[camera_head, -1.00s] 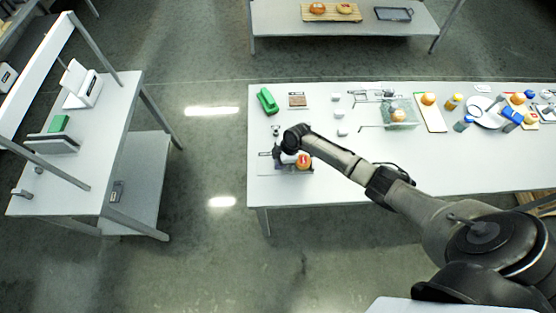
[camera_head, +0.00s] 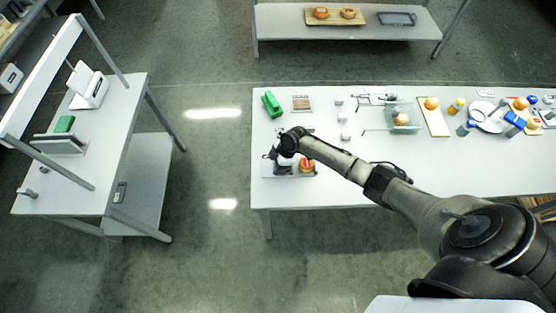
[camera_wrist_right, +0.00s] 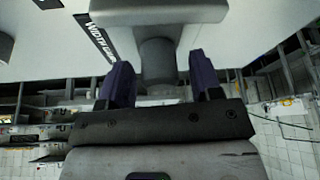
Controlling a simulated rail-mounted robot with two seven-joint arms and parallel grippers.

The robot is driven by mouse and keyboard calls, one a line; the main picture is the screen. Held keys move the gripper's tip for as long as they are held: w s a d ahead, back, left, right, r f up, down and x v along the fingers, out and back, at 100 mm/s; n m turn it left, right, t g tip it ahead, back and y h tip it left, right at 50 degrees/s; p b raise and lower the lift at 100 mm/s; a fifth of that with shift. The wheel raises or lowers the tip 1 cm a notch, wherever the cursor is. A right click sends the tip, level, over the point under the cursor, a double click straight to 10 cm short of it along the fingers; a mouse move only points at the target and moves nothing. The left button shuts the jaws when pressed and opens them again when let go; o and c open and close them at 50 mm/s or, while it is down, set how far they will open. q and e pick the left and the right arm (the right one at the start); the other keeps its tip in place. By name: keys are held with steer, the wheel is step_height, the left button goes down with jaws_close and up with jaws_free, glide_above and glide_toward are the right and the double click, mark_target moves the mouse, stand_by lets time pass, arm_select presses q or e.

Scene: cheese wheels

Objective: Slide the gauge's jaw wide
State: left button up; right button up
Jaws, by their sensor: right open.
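The width gauge (camera_head: 295,174) is a dark, low device at the front left of the white table. A red-orange cheese wheel (camera_head: 307,165) sits at its right side. My right gripper (camera_head: 278,160) is down over the gauge's left part and hides much of it, including the jaw's exact position. In the right wrist view, my open gripper (camera_wrist_right: 160,78) has its two purple fingers on either side of a grey round post (camera_wrist_right: 158,60) under a wide grey block (camera_wrist_right: 158,14). Gaps show between post and fingers. A "WIDTH GAUGE" label (camera_wrist_right: 98,38) is beside it. My left gripper is not in view.
A green object (camera_head: 271,104) and a brown block (camera_head: 301,103) lie behind the gauge. Small white pieces (camera_head: 344,116) and a clear box (camera_head: 402,118) stand to the right. Bare table lies between gauge and left edge. A side bench (camera_head: 85,180) stands apart at left.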

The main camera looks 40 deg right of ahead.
steer(key=v, duration=1.3)
steer(key=shift+r, duration=0.4)
steer(key=shift+s+d, duration=0.1)
